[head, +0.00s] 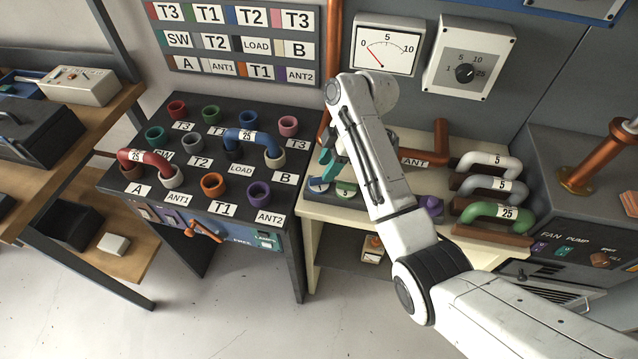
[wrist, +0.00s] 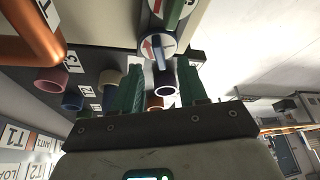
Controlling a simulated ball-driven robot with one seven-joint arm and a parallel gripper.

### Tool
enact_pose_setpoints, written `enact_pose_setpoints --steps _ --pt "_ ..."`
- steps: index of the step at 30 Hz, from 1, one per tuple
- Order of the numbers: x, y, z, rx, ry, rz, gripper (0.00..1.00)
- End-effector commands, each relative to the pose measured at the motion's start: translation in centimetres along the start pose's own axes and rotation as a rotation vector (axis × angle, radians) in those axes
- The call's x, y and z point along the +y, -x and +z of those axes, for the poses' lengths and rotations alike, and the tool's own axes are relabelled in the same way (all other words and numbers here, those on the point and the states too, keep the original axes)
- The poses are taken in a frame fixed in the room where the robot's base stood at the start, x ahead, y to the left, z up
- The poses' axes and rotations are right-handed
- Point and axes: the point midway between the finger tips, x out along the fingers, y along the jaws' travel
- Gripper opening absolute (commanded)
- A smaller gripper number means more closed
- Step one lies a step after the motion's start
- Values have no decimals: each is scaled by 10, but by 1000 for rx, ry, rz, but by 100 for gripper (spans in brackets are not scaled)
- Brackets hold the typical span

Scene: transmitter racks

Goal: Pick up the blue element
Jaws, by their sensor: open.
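The blue element (head: 318,186) is a short round piece with a white face and a blue bar, standing in a holder at the left end of the cream bench. In the wrist view it shows as a white disc with a red arrow and a blue bar (wrist: 158,47), just beyond the gap between my fingertips. My gripper (head: 327,160) has teal fingers and is just above the blue element in the head view. In the wrist view the fingers (wrist: 160,68) are apart with nothing held between them. A green element (head: 345,190) is beside the blue one.
A purple element (head: 432,205) stands farther right on the bench. Left is a dark patch panel (head: 215,165) with coloured sockets, a red link (head: 143,157) and a blue link (head: 252,136). White, grey and green links (head: 502,215) lie right. A copper pipe (head: 440,142) rises behind.

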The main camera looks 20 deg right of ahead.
Motion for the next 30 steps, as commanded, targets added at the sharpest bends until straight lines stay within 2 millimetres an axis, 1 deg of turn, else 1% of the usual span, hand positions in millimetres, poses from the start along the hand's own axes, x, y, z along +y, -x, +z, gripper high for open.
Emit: enact_pose_setpoints --steps 4,8,11,17,30 --pt "0 -21 0 -1 -1 -5 43" --pt "0 -35 0 -1 0 -2 43" --pt "1 -39 0 -1 0 -1 43" --pt "1 -39 0 -1 0 0 42" --pt "1 -39 1 0 -1 0 0"
